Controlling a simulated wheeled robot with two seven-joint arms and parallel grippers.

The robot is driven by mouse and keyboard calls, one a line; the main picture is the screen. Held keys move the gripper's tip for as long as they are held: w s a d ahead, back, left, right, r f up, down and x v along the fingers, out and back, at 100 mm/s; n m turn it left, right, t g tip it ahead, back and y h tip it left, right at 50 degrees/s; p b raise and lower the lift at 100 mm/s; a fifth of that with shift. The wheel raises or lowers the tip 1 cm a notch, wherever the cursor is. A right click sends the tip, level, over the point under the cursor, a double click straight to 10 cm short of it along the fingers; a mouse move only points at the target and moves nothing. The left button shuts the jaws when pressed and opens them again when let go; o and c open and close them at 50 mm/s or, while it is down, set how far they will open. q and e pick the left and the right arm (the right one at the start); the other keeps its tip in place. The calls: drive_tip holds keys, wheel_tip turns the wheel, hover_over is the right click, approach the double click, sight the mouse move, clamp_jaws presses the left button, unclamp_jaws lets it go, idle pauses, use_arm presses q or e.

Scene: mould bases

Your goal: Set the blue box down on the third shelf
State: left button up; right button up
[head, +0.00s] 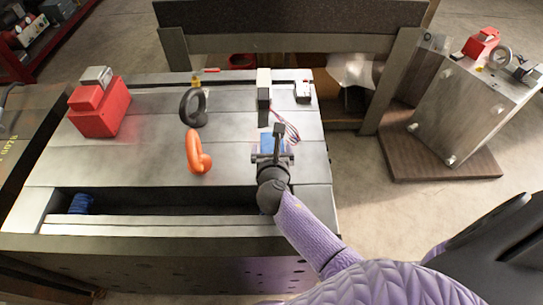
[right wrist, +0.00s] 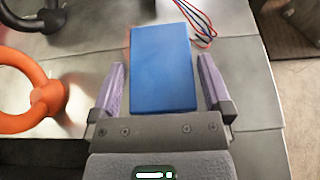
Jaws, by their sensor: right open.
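The blue box (head: 271,141) lies flat on the grey workbench top (head: 240,172), partly hidden by my right gripper in the head view. In the right wrist view the blue box (right wrist: 163,68) shows as a plain blue rectangle. My right gripper (right wrist: 162,72) is open, with one purple finger on each side of the box's near end. Gaps show between both fingers and the box. The same gripper (head: 272,158) reaches over the bench from the front in the head view. My left gripper is out of view. I cannot make out a third shelf.
An orange ring (head: 196,152) and a dark ring (head: 194,106) stand left of the box. Thin wires (right wrist: 205,28) lie just beyond it. A red block (head: 98,108) sits at the bench's left. A long slot with a blue roll (head: 78,204) runs along the front.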

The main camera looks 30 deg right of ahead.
sight(272, 151)
drive_tip(key=shift+c, duration=0.7)
clamp_jaws()
wheel_tip(272, 151, up, 10)
drive_tip(key=p, duration=0.7)
drive_tip(key=s+a+r+b, duration=0.5)
drive_tip(key=s+r, duration=0.4)
drive_tip(key=r, duration=0.2)
drive_tip(key=shift+s+a+r+h, duration=0.25)
drive_tip(key=shift+a+r+h, duration=0.15)
drive_tip(key=shift+a, duration=0.2)
